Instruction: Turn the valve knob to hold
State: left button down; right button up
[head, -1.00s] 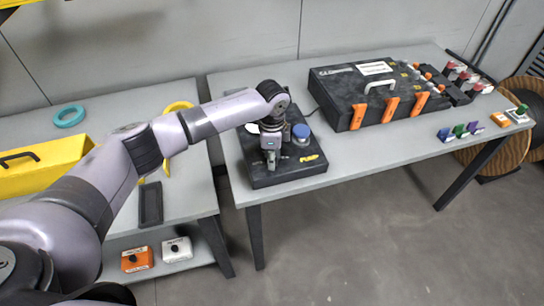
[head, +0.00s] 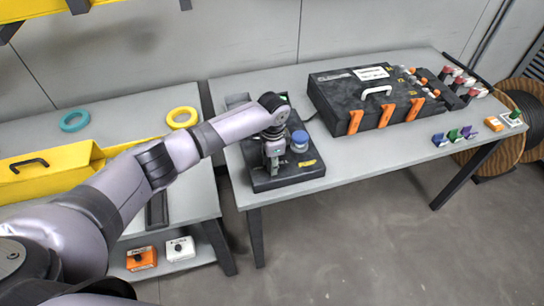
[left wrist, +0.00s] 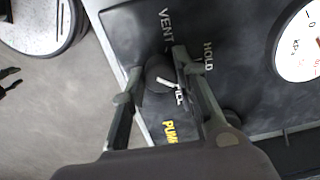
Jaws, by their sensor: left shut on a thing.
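The black pump box (head: 290,178) sits on the middle table. It also shows in the left wrist view (left wrist: 130,30), with VENT, HOLD and FILL labels printed around the dark valve knob (left wrist: 158,70). My left gripper (left wrist: 162,68) points down at the box and is shut on the knob, one finger on each side. A white mark on the knob lies toward the FILL and HOLD side; its exact setting I cannot tell. In the head view my left gripper (head: 273,162) hides the knob. My right gripper is not in view.
A blue-topped part (head: 300,140) stands on the box right beside my gripper. A white dial gauge (left wrist: 302,42) is at the right in the wrist view. A large black case (head: 365,98) with orange latches stands to the right. The table's front strip is clear.

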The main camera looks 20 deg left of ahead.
pick_arm(q)
jog(key=n+p, duration=0.3)
jog(key=shift+d+r+n, duration=0.1)
jog(key=shift+r+n, duration=0.1)
jog(key=shift+n, duration=0.1)
jog(key=shift+f+n+p, duration=0.15)
jog(key=shift+n+p, duration=1.05)
jog(key=shift+n, duration=0.7)
jog(key=c, duration=1.2)
grip_release()
jog(key=shift+c, duration=0.2)
notch_tip(320, 180, up, 12)
jog(key=shift+d, duration=0.15)
